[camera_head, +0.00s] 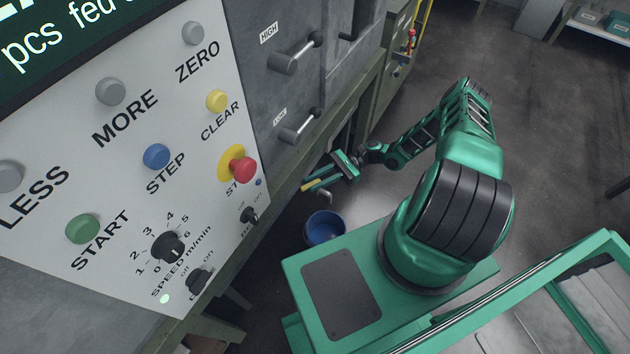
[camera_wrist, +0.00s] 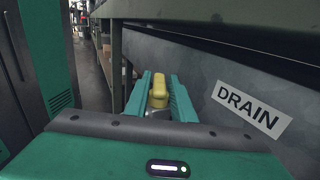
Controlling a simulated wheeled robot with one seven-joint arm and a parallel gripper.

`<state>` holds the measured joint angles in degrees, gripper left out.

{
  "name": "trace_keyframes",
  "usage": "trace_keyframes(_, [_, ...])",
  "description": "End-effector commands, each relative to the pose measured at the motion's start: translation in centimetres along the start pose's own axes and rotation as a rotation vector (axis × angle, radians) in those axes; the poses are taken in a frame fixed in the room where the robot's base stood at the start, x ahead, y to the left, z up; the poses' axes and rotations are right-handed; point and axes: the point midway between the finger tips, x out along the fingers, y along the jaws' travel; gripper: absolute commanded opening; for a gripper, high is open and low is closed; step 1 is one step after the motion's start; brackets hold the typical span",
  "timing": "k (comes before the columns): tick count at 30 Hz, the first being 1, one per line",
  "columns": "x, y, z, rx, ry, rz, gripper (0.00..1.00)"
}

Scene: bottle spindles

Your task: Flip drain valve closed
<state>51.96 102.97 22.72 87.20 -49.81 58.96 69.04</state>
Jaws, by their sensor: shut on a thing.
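The drain valve shows as a yellow lever (camera_wrist: 158,93) between the two green fingers of my gripper (camera_wrist: 160,88) in the wrist view. The fingers are shut on the lever. The valve body below it is mostly hidden. A white DRAIN label (camera_wrist: 252,108) is on the grey panel to the right. In the head view, my gripper (camera_head: 328,178) is low beside the machine's base, with the yellow lever (camera_head: 312,185) at its fingers. A blue bucket (camera_head: 325,229) stands on the floor below the valve.
The control panel (camera_head: 150,160) with buttons and knobs fills the left of the head view. Grey doors with black-ended handles (camera_head: 298,54) are above my gripper. The machine's green frame edge (camera_head: 340,110) runs close beside it. Open floor (camera_head: 560,130) lies to the right.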

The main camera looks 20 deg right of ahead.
Motion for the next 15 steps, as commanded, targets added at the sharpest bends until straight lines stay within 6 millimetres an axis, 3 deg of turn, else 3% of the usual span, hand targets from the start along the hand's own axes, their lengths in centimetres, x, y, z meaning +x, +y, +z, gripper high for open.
trace_keyframes(1, [-0.24,-0.77,0.06,-0.014,0.008,0.022,0.00])
trace_keyframes(15, [-0.08,-0.70,0.08,-0.012,0.007,0.222,0.00])
